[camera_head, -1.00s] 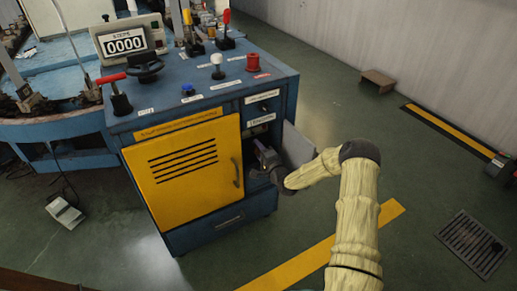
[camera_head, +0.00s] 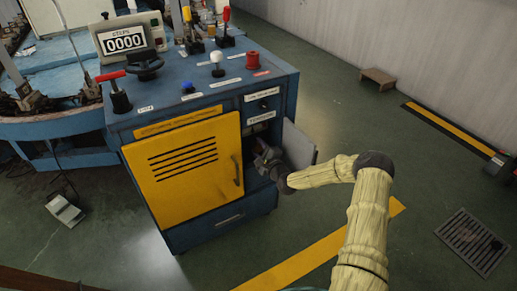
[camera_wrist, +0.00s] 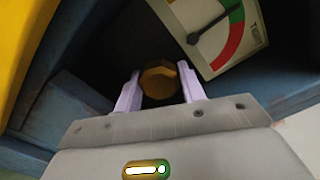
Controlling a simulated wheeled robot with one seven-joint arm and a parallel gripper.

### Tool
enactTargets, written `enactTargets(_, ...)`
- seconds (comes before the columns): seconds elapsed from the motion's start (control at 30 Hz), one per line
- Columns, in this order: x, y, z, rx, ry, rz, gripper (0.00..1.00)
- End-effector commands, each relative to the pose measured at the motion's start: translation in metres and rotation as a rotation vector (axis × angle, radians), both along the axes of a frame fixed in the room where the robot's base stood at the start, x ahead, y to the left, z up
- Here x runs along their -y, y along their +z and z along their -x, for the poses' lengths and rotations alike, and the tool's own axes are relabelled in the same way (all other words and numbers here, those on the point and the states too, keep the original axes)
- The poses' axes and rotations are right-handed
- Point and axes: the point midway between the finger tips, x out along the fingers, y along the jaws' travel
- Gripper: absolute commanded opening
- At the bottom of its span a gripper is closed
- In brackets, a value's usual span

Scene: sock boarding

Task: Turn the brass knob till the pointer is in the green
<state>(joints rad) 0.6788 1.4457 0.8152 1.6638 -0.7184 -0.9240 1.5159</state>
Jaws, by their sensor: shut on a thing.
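The brass knob (camera_wrist: 158,82) is in the middle of the wrist view, inside a dark recess of the blue cabinet. My gripper (camera_wrist: 161,86) is shut on the knob, with one pale finger on each side of it. The gauge (camera_wrist: 211,35) is partly in view at the top right, with a green band and a red band. Its black pointer (camera_wrist: 212,25) slants up and right toward the green band; the top of the gauge is cut off. In the head view, my gripper (camera_head: 266,157) reaches into the cabinet's right opening; the knob is hidden there.
A yellow door (camera_head: 187,165) closes the cabinet's left front, beside my gripper. An open grey panel (camera_head: 298,146) stands just right of it. Levers, a red button (camera_head: 253,61) and a counter reading 0000 (camera_head: 125,40) are on top.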

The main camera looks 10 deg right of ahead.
Motion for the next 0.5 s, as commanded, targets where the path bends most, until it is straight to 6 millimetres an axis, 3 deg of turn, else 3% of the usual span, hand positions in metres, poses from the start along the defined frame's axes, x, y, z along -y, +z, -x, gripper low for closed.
enactTargets(0.2, -0.0014, -0.0030, 0.0016, -0.006, 0.004, 0.001, 0.17)
enactTargets(0.23, -0.0014, -0.0030, 0.0016, -0.006, 0.004, 0.001, 0.41)
enactTargets(0.33, -0.0011, -0.0025, 0.0013, -0.005, 0.004, 0.002, 0.61)
enactTargets(0.5, -0.0007, -0.0013, 0.0008, -0.002, 0.001, 0.002, 0.61)
